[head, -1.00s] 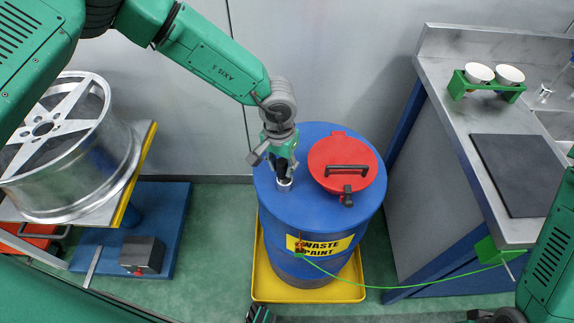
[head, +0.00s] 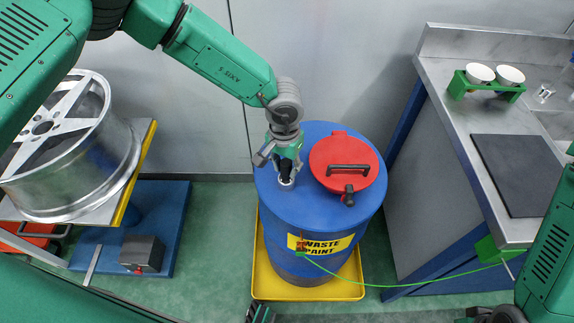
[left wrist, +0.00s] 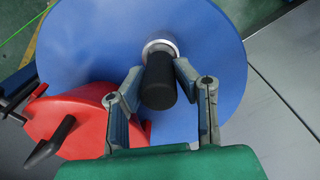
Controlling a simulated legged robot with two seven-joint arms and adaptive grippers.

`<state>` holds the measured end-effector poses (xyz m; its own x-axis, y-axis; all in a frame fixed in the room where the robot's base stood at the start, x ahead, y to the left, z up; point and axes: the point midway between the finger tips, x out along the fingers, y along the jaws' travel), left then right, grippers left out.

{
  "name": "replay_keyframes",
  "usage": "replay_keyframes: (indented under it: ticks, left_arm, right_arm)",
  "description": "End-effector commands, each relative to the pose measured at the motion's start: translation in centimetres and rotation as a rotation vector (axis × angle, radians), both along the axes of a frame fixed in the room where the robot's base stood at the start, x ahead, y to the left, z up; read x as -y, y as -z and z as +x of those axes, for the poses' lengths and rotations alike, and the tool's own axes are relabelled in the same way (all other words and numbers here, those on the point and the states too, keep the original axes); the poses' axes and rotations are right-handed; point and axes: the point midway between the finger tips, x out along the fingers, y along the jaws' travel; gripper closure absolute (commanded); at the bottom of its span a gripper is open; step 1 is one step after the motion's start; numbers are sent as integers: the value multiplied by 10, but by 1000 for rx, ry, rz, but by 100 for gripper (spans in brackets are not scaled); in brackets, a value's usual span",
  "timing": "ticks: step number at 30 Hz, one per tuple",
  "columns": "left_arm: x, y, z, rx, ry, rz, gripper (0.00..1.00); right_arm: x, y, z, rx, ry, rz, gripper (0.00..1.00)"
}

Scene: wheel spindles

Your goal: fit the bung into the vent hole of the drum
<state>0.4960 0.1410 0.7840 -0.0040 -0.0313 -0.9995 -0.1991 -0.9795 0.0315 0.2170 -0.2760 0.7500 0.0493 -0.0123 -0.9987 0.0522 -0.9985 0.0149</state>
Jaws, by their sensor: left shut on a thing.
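The blue drum (head: 285,212) stands upright, with a "WASTE PAINT" label on its side. My left gripper (head: 286,172) is over the left part of its top, pointing down. It is shut on the black bung (left wrist: 158,82), a dark cylinder between the two fingers in the left wrist view. The bung's far end overlaps a silver ring (left wrist: 161,46) on the drum top; the ring also shows below the fingertips in the head view (head: 286,184). The hole inside the ring is hidden by the bung, so I cannot tell whether the bung is in it. A dark green tip (head: 259,313) at the bottom edge may be my right gripper.
A red lid (head: 325,158) with a black handle sits on the drum, right of my left gripper. The drum stands in a yellow tray (head: 345,291). A green cable runs right towards a steel bench (head: 440,125). A wheel (head: 75,150) on a stand is at left.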

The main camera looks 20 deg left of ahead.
Motion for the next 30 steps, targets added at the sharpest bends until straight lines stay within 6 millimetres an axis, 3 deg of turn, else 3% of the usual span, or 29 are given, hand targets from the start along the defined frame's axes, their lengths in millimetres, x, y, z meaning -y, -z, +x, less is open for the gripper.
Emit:
replay_keyframes:
  ticks: [30]
  left_arm:
    - [-2, -2, 0, 0, 0, 1, 100]
  right_arm:
    - [0, -10, 0, 0, 1, 0, 62]
